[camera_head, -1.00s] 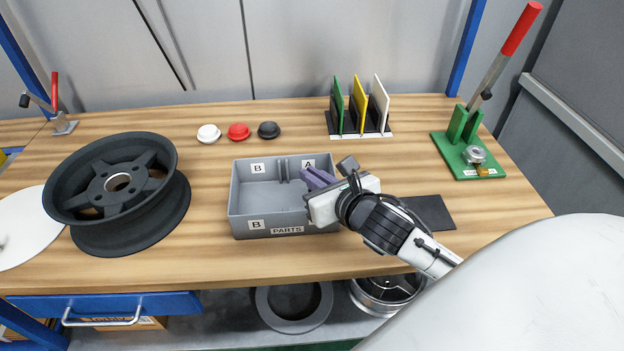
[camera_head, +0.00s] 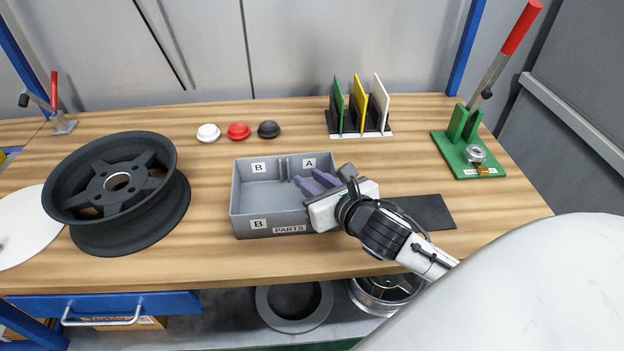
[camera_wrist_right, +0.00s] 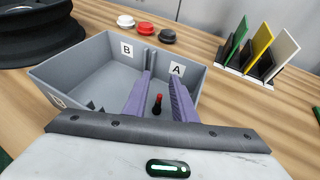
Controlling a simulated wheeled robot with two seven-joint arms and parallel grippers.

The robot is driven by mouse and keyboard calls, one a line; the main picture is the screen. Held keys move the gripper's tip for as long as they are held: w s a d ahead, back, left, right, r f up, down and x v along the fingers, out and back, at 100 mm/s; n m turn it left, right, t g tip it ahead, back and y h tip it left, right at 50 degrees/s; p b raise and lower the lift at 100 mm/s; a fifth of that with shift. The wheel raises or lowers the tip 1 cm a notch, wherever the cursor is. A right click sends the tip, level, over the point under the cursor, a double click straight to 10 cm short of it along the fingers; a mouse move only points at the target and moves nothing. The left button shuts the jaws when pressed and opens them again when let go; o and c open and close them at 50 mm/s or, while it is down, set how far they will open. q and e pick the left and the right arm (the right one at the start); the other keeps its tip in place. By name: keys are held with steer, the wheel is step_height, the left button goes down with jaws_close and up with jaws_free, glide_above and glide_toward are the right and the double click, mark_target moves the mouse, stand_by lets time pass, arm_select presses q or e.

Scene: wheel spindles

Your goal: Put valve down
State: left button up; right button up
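The valve (camera_wrist_right: 157,103), a small black piece with a red end, shows in the right wrist view between my right gripper's fingers, low in compartment A of the grey parts box (camera_head: 250,226). I see a gap between it and each finger. My right gripper (camera_head: 311,182) is open, with its purple fingers spread and reaching into the right part of the box. It also shows in the wrist view (camera_wrist_right: 162,82). In the head view the valve is hidden by the gripper. Whether the valve touches the box floor is hard to tell. My left gripper is not in view.
A black wheel rim (camera_head: 115,215) lies left of the box. White (camera_head: 208,133), red (camera_head: 238,131) and black (camera_head: 268,130) caps sit behind it. A rack with coloured plates (camera_head: 360,124) and a green lever press (camera_head: 468,150) stand at right. The table front is clear.

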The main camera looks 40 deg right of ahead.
steer(key=shift+r, duration=0.3)
steer(key=p+v, duration=0.2)
steer(key=v, duration=1)
steer(key=shift+r+p, duration=0.3)
steer(key=shift+p, duration=0.1)
steer(key=shift+s+f, duration=0.1)
